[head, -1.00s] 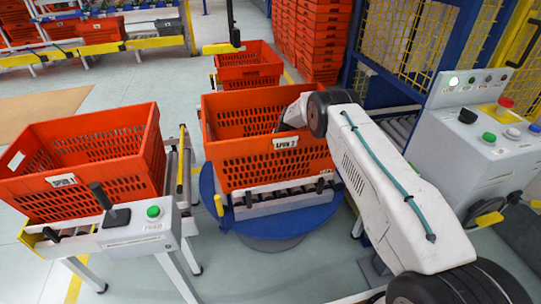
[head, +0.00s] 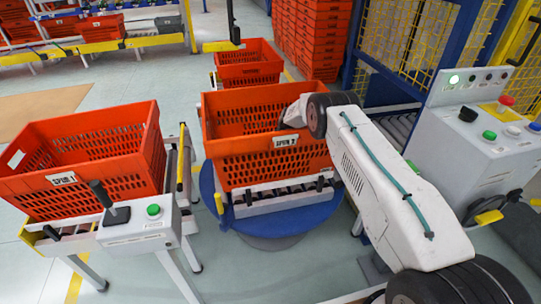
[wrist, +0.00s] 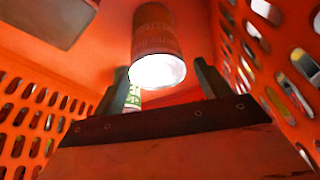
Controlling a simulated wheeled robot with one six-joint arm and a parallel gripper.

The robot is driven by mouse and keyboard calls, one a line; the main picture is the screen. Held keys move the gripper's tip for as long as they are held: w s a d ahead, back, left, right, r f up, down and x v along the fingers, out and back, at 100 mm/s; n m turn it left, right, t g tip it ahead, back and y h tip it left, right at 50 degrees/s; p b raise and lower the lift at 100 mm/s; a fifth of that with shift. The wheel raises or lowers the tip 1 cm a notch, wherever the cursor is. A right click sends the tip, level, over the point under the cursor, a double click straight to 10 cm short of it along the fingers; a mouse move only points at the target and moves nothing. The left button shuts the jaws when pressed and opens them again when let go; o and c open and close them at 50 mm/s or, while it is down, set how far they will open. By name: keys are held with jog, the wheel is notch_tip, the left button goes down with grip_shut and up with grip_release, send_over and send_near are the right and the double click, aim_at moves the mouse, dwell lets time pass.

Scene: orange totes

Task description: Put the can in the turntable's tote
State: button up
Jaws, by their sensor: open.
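The turntable's orange tote (head: 240,168) sits on the blue turntable (head: 208,190) in the middle of the head view. My gripper (head: 287,120) reaches into this tote from the right, its tips partly hidden by the tote's front wall. In the wrist view the can (wrist: 157,32), dark reddish with a bright pale end toward the camera, is inside the orange tote. It appears just beyond and between the two spread dark fingers of my gripper (wrist: 161,64). The fingers are open; I see no grip on the can. The can is hidden in the head view.
A green-and-white item (wrist: 133,98) shows behind the left finger in the wrist view. Another orange tote (head: 85,165) stands on a roller stand at left. A further tote (head: 248,70) is behind. A control box (head: 480,145) stands at right.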

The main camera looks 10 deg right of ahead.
jog(key=shift+r, duration=0.4)
jog(key=v, duration=1.2)
jog(key=shift+r, duration=0.3)
jog(key=s+r+m, duration=0.2)
jog(key=s+r, duration=0.2)
jog(key=r, duration=0.5)
jog(key=s+a+r+m+h, duration=0.1)
jog(key=s+r, duration=0.4)
jog(key=r, duration=0.4)
jog(key=s+r+m, duration=0.2)
jog(key=s+r, duration=0.2)
jog(key=r, duration=0.5)
jog(key=s+r+m+h, duration=0.1)
jog(key=s+r+m, duration=0.1)
jog(key=s+r, duration=0.85)
jog(key=s+r+m+h, duration=0.1)
jog(key=s+r+m, duration=0.25)
jog(key=s, duration=1.55)
jog(key=s+f+m, duration=0.2)
jog(key=s, duration=0.7)
jog(key=s+d+f+m+h, duration=0.1)
jog(key=s+f+m, duration=0.1)
jog(key=s, duration=0.7)
jog(key=shift+s+f+m, duration=0.4)
jog(key=shift+m, duration=0.05)
